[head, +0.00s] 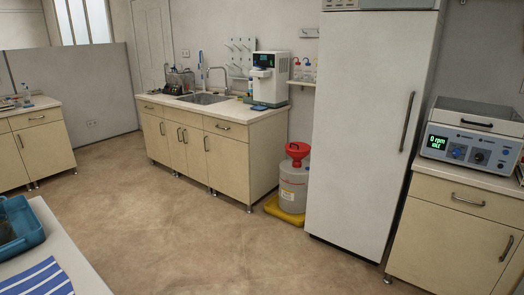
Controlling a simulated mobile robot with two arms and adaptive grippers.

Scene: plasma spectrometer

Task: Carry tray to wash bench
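A blue tray (33,236) sits on a white-topped table (78,262) at the lower left, cut off by the picture's left edge. Something dark lies in it, too little shown to name. The bench with the sink (226,165), apparently the wash bench, stands against the back wall. Its sink (203,98) has a curved tap, and a white dispenser unit (270,78) stands at its right end. Neither of my grippers is in view.
A striped blue and white cloth (38,279) lies beside the tray. Open floor (165,215) stretches to the sink bench. A waste container with a red funnel (297,150) stands between that bench and a tall white fridge (362,130). A centrifuge (470,140) sits at right.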

